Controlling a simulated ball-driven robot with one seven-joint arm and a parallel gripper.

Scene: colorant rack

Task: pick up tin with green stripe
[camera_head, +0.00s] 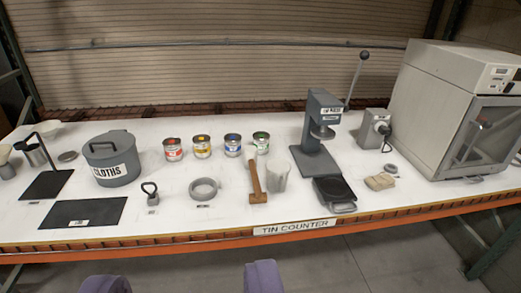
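The tin with the green stripe (261,142) stands upright on the white counter (120,215), at the right end of a row of similar tins. To its left stand the tin with a blue stripe (233,146), one with a yellow stripe (202,147) and one with a red stripe (173,150). A wooden mallet (256,183) lies in front of the green-striped tin, close to it in the picture. My gripper (184,281) shows as two purple fingers at the bottom edge, wide apart and empty, well short of the counter.
A translucent cup (278,177) stands right of the mallet. A grey press (318,150) with a raised lever is right of the tins. A grey CLOTHS pot (110,160), a ring (204,189) and a small weight (151,196) are left. A large oven (440,110) fills the right end.

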